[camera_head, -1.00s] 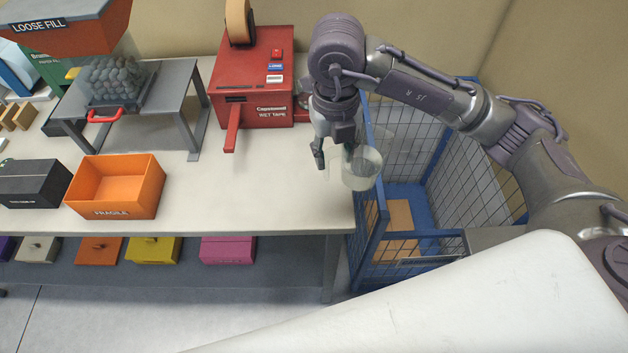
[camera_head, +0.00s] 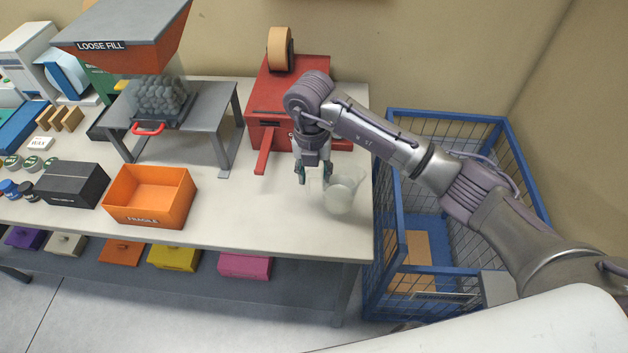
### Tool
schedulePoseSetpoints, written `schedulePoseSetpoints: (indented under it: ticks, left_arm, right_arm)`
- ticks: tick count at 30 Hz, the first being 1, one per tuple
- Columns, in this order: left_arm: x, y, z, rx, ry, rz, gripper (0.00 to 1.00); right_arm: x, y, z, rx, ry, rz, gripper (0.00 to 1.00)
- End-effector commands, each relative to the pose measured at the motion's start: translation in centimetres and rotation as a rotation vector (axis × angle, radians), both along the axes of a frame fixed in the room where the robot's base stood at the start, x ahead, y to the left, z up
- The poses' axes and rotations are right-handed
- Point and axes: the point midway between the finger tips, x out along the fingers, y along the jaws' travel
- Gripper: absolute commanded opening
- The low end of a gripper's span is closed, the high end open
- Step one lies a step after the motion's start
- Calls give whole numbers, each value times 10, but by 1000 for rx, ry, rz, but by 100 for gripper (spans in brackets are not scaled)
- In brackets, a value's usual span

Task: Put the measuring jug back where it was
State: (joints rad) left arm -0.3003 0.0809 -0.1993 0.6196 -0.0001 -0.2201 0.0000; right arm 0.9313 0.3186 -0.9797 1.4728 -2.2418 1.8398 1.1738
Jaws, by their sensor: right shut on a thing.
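The measuring jug (camera_head: 343,194) is a clear, whitish cup at the right end of the pale worktable (camera_head: 262,210). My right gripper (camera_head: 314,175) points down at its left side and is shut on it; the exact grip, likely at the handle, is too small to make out. The jug looks roughly upright, at or just above the tabletop; I cannot tell if its base touches. My left gripper is not in view.
The red wet tape machine (camera_head: 277,95) stands behind my right gripper. An orange FRAGILE box (camera_head: 150,204) and a black box (camera_head: 70,186) are to the left. A blue wire cage (camera_head: 384,282) adjoins the table's right edge. The front-middle tabletop is clear.

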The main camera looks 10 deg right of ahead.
Motion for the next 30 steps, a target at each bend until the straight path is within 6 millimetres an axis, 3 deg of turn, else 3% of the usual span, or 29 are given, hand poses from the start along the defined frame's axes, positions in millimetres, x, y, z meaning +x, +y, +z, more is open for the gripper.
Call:
schedulePoseSetpoints:
  ticks: [10,22,23,27,30]
  left_arm:
    - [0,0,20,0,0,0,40]
    - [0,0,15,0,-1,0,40]
    - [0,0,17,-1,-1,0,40]
    - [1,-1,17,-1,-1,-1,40]
    - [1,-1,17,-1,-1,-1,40]
  right_arm:
    - [1,1,-36,-1,0,1,0]
    - [2,1,-44,-1,-3,1,0]
    - [1,1,-43,-1,-2,1,47]
    - [1,0,-43,0,-1,1,68]
    - [1,0,-43,0,-1,1,68]
